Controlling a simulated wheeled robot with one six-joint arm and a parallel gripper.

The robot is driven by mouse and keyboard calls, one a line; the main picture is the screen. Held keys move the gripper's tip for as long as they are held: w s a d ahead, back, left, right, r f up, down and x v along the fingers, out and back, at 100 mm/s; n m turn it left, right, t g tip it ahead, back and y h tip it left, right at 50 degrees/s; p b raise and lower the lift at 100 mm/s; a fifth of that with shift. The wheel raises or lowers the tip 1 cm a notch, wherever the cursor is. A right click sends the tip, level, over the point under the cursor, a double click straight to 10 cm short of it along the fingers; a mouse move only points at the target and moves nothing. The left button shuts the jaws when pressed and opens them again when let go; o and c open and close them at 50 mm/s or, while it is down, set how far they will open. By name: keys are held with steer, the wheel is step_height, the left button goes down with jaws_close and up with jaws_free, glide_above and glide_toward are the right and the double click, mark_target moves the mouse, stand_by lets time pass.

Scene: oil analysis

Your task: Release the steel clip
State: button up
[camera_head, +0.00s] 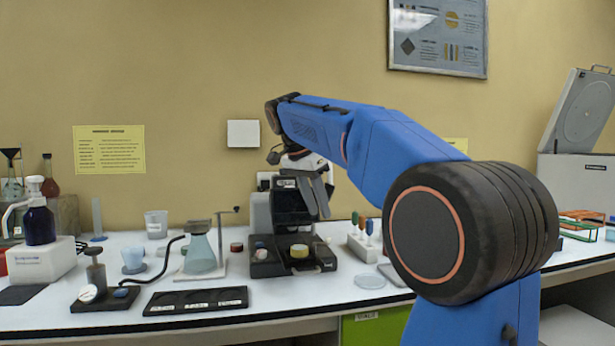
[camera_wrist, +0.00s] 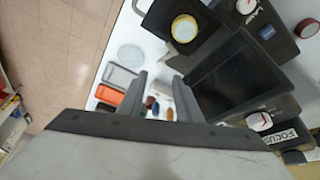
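My gripper (camera_head: 318,195) hangs in front of the upper part of a dark microscope-like instrument (camera_head: 291,215), well above the bench. In the wrist view its two grey fingers (camera_wrist: 160,100) are apart, with no object held between them. Past them, the instrument's dark screen (camera_wrist: 232,75) and a FOCUS label (camera_wrist: 283,137) show on the right. A yellow-topped round jar (camera_head: 299,252) stands on the instrument's base; a similar pale yellow lid shows in the wrist view (camera_wrist: 184,28). I cannot pick out a steel clip with certainty in either view.
A flask (camera_head: 200,252) on a white stand is left of the instrument. A rack with coloured-top droppers (camera_head: 363,240) and a clear dish (camera_head: 369,281) are to its right. A black tray (camera_head: 196,300) lies near the front edge. The wall is behind.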

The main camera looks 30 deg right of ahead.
steer(key=v, duration=0.9)
steer(key=shift+r, duration=0.35)
steer(key=shift+a+f, duration=0.1)
steer(key=shift+a, duration=0.05)
steer(key=s+a+f+n+t+y, duration=0.1)
steer(key=s+a+f+n, duration=0.2)
steer(key=s+f, duration=0.6)
steer(key=s+a+f+n+t+y, duration=0.1)
steer(key=s+f+n, duration=0.6)
steer(key=f, duration=1.1)
steer(key=s+a+f+n+t+y, duration=0.2)
steer(key=s+a+f+n, duration=0.3)
steer(key=s+f, duration=0.8)
steer(key=shift+a+f+n, duration=0.2)
steer(key=shift+f+n, duration=0.3)
steer(key=shift+f, duration=0.35)
